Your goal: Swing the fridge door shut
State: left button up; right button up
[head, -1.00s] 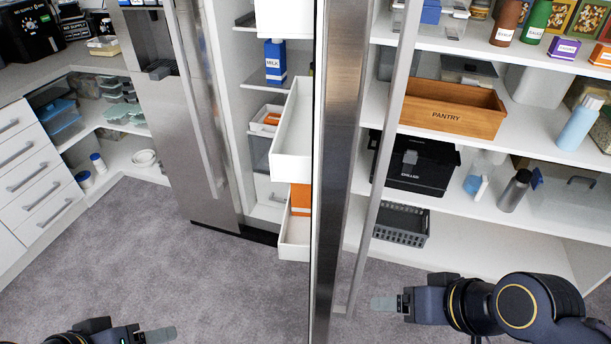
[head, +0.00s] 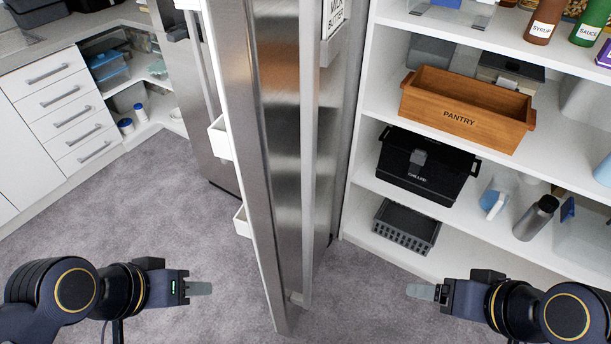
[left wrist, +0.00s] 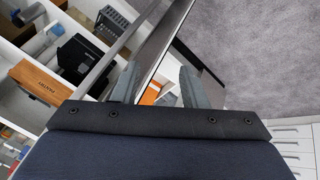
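The stainless steel fridge door (head: 280,130) stands open in the middle of the head view, its outer face turned right. Its long vertical handle (head: 311,150) runs down that face. White inner door bins (head: 218,138) show past its left edge. The fridge interior is hidden behind it. My left gripper (head: 200,288) is left of the door's lower end, apart from it. In the left wrist view its two fingers (left wrist: 157,85) are spread, with the door (left wrist: 152,52) seen beyond them. My right gripper (head: 421,291) is right of the door and handle, touching nothing; its finger gap does not show.
Pantry shelves with a wooden crate (head: 468,108), a black chiller box (head: 427,165) and a grey basket (head: 406,227) are on the right. White drawers (head: 72,115) stand at the left. The carpet (head: 150,225) is clear on both sides of the door.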

pick_arm(q)
jog(key=f+m+g+y, duration=0.1)
jog(key=f, duration=0.1)
jog(key=f+m+g+y+b, duration=0.1)
jog(key=f+m, duration=0.1)
jog(key=d+f+m+g+y+b, duration=0.1)
jog(key=f+g, duration=0.1)
jog(key=shift+w+y, duration=0.25)
jog(key=shift+y, duration=0.15)
jog(key=c, duration=0.7)
jog(key=w+m+y, duration=0.1)
jog(key=w+f+m+y+b, duration=0.1)
jog(key=y, duration=0.1)
jog(key=w+d+m+y, duration=0.1)
jog(key=shift+f+t+y, duration=0.15)
jog(key=shift+t+y, duration=0.15)
grip_shut()
jog(key=m+t+y+b, duration=0.3)
jog(key=m+t, duration=0.4)
jog(key=t, duration=0.8)
send_near(282, 199)
jog(key=p+x, duration=0.1)
jog(key=x, duration=0.4)
jog(key=shift+w+a, duration=0.1)
jog(key=shift+w, duration=0.25)
jog(key=shift+a, duration=0.1)
